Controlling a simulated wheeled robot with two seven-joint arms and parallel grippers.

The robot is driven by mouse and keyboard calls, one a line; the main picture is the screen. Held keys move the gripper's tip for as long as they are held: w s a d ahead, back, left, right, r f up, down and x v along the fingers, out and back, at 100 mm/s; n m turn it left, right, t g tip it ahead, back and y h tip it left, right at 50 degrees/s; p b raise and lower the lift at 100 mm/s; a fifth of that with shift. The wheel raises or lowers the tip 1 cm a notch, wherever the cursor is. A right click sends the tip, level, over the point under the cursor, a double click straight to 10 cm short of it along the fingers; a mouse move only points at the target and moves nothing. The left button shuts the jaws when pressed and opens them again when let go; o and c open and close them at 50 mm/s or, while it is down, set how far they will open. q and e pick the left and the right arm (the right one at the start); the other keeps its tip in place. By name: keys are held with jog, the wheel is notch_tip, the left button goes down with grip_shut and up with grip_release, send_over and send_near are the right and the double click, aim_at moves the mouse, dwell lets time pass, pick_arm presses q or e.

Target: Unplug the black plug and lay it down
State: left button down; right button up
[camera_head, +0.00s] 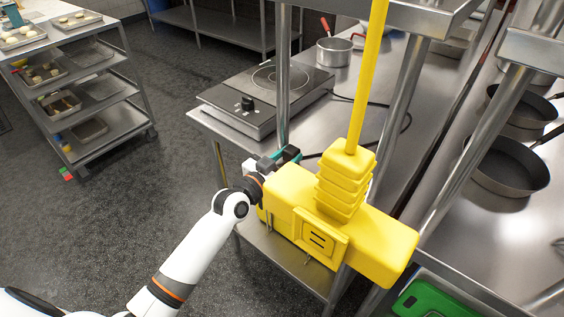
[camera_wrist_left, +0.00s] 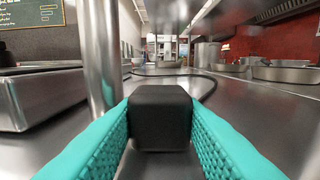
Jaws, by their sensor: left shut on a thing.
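The black plug (camera_wrist_left: 160,117) is a dark block held between the teal fingers of my left gripper (camera_wrist_left: 160,130) in the left wrist view. In the head view the plug (camera_head: 291,154) shows at the tips of my left gripper (camera_head: 279,158), just past the upper left end of the yellow outlet box (camera_head: 390,244). The box hangs from a yellow cord (camera_head: 368,75). No part of the box shows around the plug in the wrist view, and the plug appears apart from it. The box partly hides my gripper in the head view. My right gripper is out of view.
A steel table (camera_head: 392,160) lies behind the plug, with a black cord (camera_head: 408,122) on it. A hob (camera_head: 265,92) and a pot (camera_head: 334,51) stand on it. A table post (camera_wrist_left: 97,60) rises close to my left finger. Pans (camera_head: 508,165) sit at the right.

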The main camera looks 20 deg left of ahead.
pick_arm(q)
jog(key=shift+w, duration=0.2)
jog(key=c, duration=0.9)
grip_release()
jog(key=shift+s+a+f, duration=0.15)
jog(key=shift+s, duration=0.35)
jog(key=b+v, duration=0.1)
jog(key=v, duration=1)
jog(key=s+a+f+n+g+y, duration=0.1)
jog(key=s+a+f+g+y, duration=0.15)
jog(key=f, duration=0.85)
jog(key=s+a+f+n+g+y, duration=0.1)
jog(key=s+f+g, duration=0.15)
jog(key=f, duration=0.85)
jog(key=s+a+f+g+y, duration=0.1)
jog(key=s+f+g, duration=0.15)
jog(key=f, duration=0.85)
jog(key=s+f+g+y, duration=0.1)
jog(key=s+f+g, duration=0.3)
jog(key=s+f, duration=1)
jog(key=s+d+f+g, duration=0.1)
jog(key=s+f, duration=0.3)
jog(key=s, duration=0.6)
jog(key=s+d+f+g, duration=0.2)
jog(key=s+f+g, duration=0.1)
jog(key=s, duration=0.7)
jog(key=shift+f+y+p, duration=0.35)
jog(key=shift+f+p, duration=0.1)
jog(key=shift+f, duration=0.05)
